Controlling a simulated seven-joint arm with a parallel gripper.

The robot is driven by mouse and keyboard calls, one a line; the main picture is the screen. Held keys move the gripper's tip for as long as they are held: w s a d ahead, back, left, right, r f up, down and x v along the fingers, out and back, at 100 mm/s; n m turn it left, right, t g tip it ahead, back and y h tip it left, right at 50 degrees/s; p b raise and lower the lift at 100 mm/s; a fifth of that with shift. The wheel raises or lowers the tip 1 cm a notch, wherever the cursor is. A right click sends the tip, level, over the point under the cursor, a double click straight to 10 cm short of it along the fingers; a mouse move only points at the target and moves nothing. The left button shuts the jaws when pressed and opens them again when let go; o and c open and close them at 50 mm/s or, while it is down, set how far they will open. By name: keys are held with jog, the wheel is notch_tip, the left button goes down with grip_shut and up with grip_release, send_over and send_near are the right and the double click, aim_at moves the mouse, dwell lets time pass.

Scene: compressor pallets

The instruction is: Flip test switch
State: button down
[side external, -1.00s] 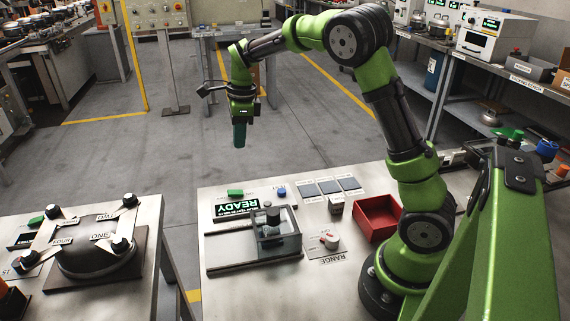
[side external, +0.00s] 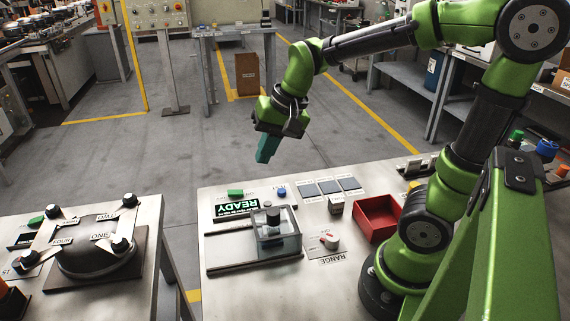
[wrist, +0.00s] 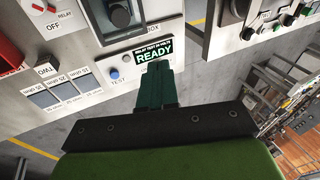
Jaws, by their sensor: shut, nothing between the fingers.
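The test panel (side external: 215,232) is a steel bench top with a lit green READY display (side external: 237,208), also in the wrist view (wrist: 154,51). A small blue button (side external: 282,192) sits beside the display; in the wrist view the blue button (wrist: 113,74) is next to a label that seems to read TEST. My gripper (side external: 263,160) is shut and empty, held above and beyond the far edge, apart from the panel. Its fingertips (wrist: 158,68) overlap the display's lower edge in the wrist view.
A clear-sided box (side external: 278,241) with a dark knob stands on the panel. A range knob (side external: 330,241), grey pads (side external: 329,187), a small block (side external: 336,205) and a red tray (side external: 378,218) are to its right. Another bench (side external: 130,270) stands left, across a gap.

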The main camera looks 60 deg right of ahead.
aim_at(235, 191)
jog(key=s+a+r+n+t, duration=0.1)
jog(key=s+a+n+t, duration=0.1)
jog(key=s, duration=0.6)
jog(key=shift+a+r+n, duration=0.4)
jog(key=shift+a+n, duration=0.2)
jog(key=shift+n, duration=0.6)
jog(key=c, duration=1.8)
grip_release()
jog(key=shift+s+a+r+t, duration=0.1)
jog(key=shift+s+r+t, duration=0.15)
jog(key=shift+t, duration=0.15)
jog(key=shift+o, duration=1.2)
jog(key=shift+r, duration=0.1)
jog(key=o, duration=0.7)
jog(key=shift+m+g, duration=0.9)
jog(key=w, duration=0.1)
jog(key=w+d+f, duration=0.2)
jog(key=shift+w, duration=0.35)
jog(key=w+d+f+m+g+y, duration=0.1)
jog(key=w+d+f+m, duration=0.2)
jog(key=w+d+m, duration=0.6)
jog(key=w+d+f+m+g, duration=0.15)
jog(key=w+d+m, duration=0.35)
jog(key=m, duration=0.7)
jog(key=shift+t, duration=0.25)
jog(key=x, duration=1.1)
jog(key=a+x, duration=0.1)
jog(key=x, duration=0.5)
jog(key=shift+w+a, duration=0.15)
jog(key=shift+w, duration=0.25)
